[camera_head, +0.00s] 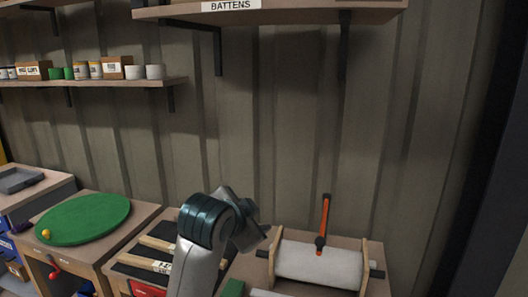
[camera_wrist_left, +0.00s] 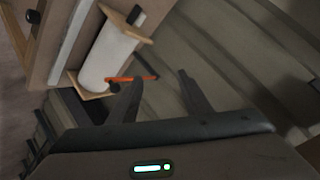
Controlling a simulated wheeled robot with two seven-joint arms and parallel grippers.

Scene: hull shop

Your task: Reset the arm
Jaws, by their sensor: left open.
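My left arm rises from the bottom centre of the head view, grey with a dark teal joint. Its gripper is mostly hidden behind the wrist there. In the left wrist view my left gripper (camera_wrist_left: 161,76) is open, its two dark fingers apart with nothing held between them. The white roll (camera_head: 318,264) on its wooden stand is right of my arm in the head view, with an orange-handled tool (camera_head: 324,224) upright by it. In the left wrist view the roll (camera_wrist_left: 108,55) and the orange handle (camera_wrist_left: 133,78) lie beyond the fingers. My right gripper is not in view.
A green round board (camera_head: 86,218) with a yellow ball (camera_head: 46,233) lies on a bench at left. Wooden-handled tools (camera_head: 157,243) lie on a dark mat left of my arm. Shelves (camera_head: 120,83) line the ribbed wall; a "BATTENS" shelf (camera_head: 300,14) hangs above.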

